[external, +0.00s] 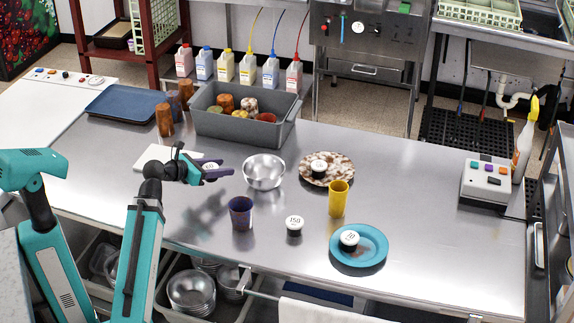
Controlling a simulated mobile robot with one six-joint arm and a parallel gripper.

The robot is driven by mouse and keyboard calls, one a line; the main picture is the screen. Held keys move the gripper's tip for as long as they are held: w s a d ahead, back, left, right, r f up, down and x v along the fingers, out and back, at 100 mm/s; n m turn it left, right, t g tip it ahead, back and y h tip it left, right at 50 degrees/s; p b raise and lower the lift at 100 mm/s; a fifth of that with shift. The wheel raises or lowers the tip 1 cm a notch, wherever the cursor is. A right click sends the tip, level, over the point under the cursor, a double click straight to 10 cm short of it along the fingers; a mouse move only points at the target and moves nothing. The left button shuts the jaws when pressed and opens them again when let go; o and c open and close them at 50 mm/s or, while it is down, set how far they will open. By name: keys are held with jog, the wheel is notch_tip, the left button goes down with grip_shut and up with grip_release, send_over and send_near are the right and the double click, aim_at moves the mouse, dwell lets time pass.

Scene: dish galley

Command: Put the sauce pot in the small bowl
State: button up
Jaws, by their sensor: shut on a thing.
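My gripper (212,169) is at the left of centre, above the steel counter. It is shut on a small sauce pot with a white top (210,167), partly hidden by the dark fingers. The small steel bowl (264,172) stands upright on the counter just right of my gripper, apart from the held pot; it looks empty. Other white-topped sauce pots are in view: one on the brown patterned plate (319,165), one on the bare counter (294,223), and one on the blue plate (349,238).
A purple cup (241,213) stands in front of the bowl, a yellow cup (339,199) to its right. A grey bin (236,128) of cups is behind, near brown cups (164,120). A white board (167,157) lies under the arm.

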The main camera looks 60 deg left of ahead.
jog(key=shift+w+a+r+p, duration=0.2)
jog(key=shift+w+a+p, duration=0.2)
jog(key=shift+p, duration=0.65)
jog(key=p, duration=0.3)
jog(key=w+a+p, duration=0.1)
jog(key=p, duration=0.3)
jog(key=shift+w+a+f+p, duration=0.1)
jog(key=shift+w+p, duration=0.15)
jog(key=shift+p, duration=0.05)
jog(key=w+a+p, duration=0.1)
jog(key=p, duration=0.5)
jog(key=shift+w+a+f, duration=0.1)
jog(key=shift+w+a, duration=0.15)
jog(key=shift+w, duration=0.1)
jog(key=shift+w+a+f+p, duration=0.1)
jog(key=shift+w+a+p, duration=0.1)
jog(key=shift+p, duration=0.95)
jog(key=shift+w+a+f, duration=0.25)
jog(key=shift+w+a, duration=0.35)
jog(key=shift+w, duration=0.05)
jog(key=shift+w, duration=0.1)
jog(key=shift+w+a, duration=0.15)
jog(key=shift+a, duration=0.05)
jog(key=shift+w+f, duration=0.1)
jog(key=shift+f, duration=1.7)
